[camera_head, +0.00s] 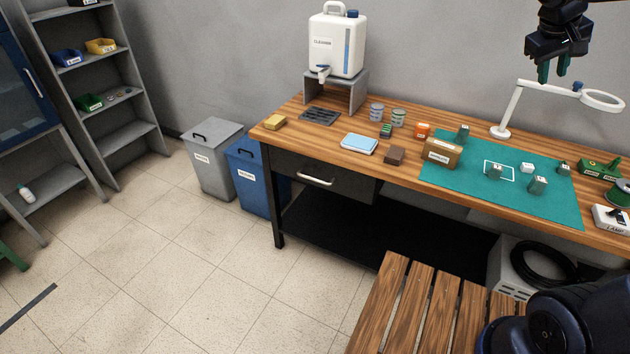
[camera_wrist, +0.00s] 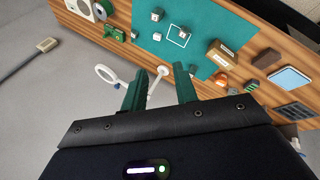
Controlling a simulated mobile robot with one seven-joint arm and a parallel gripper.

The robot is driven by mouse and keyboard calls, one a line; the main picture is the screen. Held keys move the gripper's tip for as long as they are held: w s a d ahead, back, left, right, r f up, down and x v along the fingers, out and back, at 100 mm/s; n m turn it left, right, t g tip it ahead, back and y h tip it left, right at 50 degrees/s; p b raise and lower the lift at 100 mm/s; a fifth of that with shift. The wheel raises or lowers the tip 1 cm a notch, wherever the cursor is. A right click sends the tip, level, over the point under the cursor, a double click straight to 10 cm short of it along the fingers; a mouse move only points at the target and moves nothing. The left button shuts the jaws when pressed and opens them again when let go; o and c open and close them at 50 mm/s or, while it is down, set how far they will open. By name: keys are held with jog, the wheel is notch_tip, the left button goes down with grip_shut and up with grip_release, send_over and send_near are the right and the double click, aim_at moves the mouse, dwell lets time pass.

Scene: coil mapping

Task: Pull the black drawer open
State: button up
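The black drawer (camera_head: 296,170) sits under the left end of the wooden workbench, with a pale bar handle (camera_head: 316,180) on its front. Its front looks flush with the bench, so it appears shut. My gripper (camera_head: 553,71) is at the upper right in the head view, above the bench's back edge and far from the drawer. In the wrist view my gripper (camera_wrist: 161,85) shows two green fingers spread apart with nothing between them. The drawer does not show clearly in the wrist view.
The workbench (camera_head: 410,182) carries a green mat (camera_head: 450,178), small boxes, tins and a white magnifier lamp (camera_head: 508,110). A cleaner canister (camera_head: 335,45) stands at the back. Grey (camera_head: 212,165) and blue (camera_head: 247,180) bins stand left of the bench. A slatted wooden surface (camera_head: 405,310) is in front; floor before the drawer is clear.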

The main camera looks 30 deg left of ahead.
jog(key=w+a+n+t, duration=0.3)
jog(key=a, duration=1.2)
jog(key=w+a+n+t, duration=0.2)
jog(key=w+a+n, duration=0.1)
jog(key=a, duration=1.2)
jog(key=s+a+f+n+t+y, duration=0.15)
jog(key=s+a, duration=0.35)
jog(key=a, duration=0.5)
jog(key=s+a+f+n+t+y, duration=0.15)
jog(key=s+a, duration=0.35)
jog(key=a, duration=0.6)
jog(key=s+a+f+n+t+y, duration=0.1)
jog(key=s+a+f+n+t, duration=0.3)
jog(key=a, duration=0.6)
jog(key=m+g, duration=0.1)
send_near(314, 180)
jog(key=w, duration=0.3)
jog(key=w+f, duration=0.1)
jog(key=w, duration=0.3)
jog(key=w+f, duration=0.1)
jog(key=w, duration=0.2)
jog(key=shift+w+a, duration=0.15)
jog(key=shift+w, duration=0.05)
jog(key=shift+c, duration=0.2)
grip_shut()
